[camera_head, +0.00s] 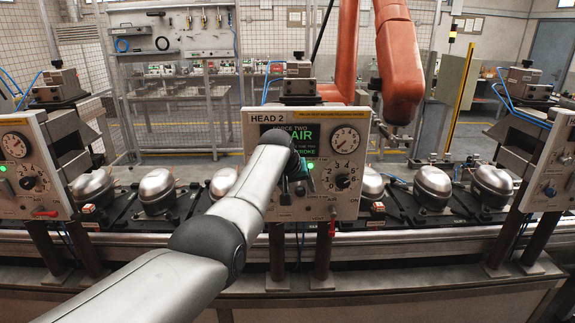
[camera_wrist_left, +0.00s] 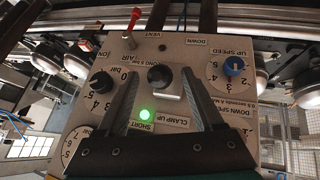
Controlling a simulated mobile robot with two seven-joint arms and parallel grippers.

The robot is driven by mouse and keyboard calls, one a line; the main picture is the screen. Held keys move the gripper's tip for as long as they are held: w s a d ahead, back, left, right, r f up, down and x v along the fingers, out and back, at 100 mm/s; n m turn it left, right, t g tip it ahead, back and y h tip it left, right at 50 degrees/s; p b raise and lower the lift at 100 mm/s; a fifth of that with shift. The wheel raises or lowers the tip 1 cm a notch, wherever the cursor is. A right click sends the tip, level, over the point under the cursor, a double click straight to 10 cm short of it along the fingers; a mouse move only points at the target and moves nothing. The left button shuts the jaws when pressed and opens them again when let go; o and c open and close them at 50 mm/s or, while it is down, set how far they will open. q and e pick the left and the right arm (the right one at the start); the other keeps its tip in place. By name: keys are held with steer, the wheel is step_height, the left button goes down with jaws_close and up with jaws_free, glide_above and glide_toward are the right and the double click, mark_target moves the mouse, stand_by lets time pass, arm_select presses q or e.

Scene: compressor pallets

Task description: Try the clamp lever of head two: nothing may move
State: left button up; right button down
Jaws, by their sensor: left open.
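The head two panel (camera_head: 258,132) stands in the middle of the head view, with a "HEAD 2" label and a lit green display. In the left wrist view the panel (camera_wrist_left: 95,62) appears upside down. Its clamp lever (camera_wrist_left: 164,80), dark with a grey block, sits between the "DOWN" and "CLAMP UP" labels. My left gripper (camera_wrist_left: 164,84) is open, with one finger on each side of the lever; I cannot tell whether either finger touches it. In the head view my left gripper (camera_head: 297,172) is at the panel and the arm hides the lever. My right gripper is not in view.
A green lamp (camera_wrist_left: 145,115) glows near the fingers. A black knob (camera_wrist_left: 101,83), a blue knob (camera_wrist_left: 234,66) and a red valve lever (camera_wrist_left: 133,17) are close by. Silver compressors (camera_head: 157,190) line the conveyor behind the panel. An orange robot arm (camera_head: 400,60) hangs beyond.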

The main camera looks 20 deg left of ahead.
arm_select(q)
steer(key=shift+p+v, duration=0.4)
steer(key=shift+v, duration=1.3)
steer(key=v, duration=1)
steer(key=shift+s+r+b, duration=0.2)
steer(key=shift+r+b, duration=0.05)
steer(key=shift+b, duration=0.15)
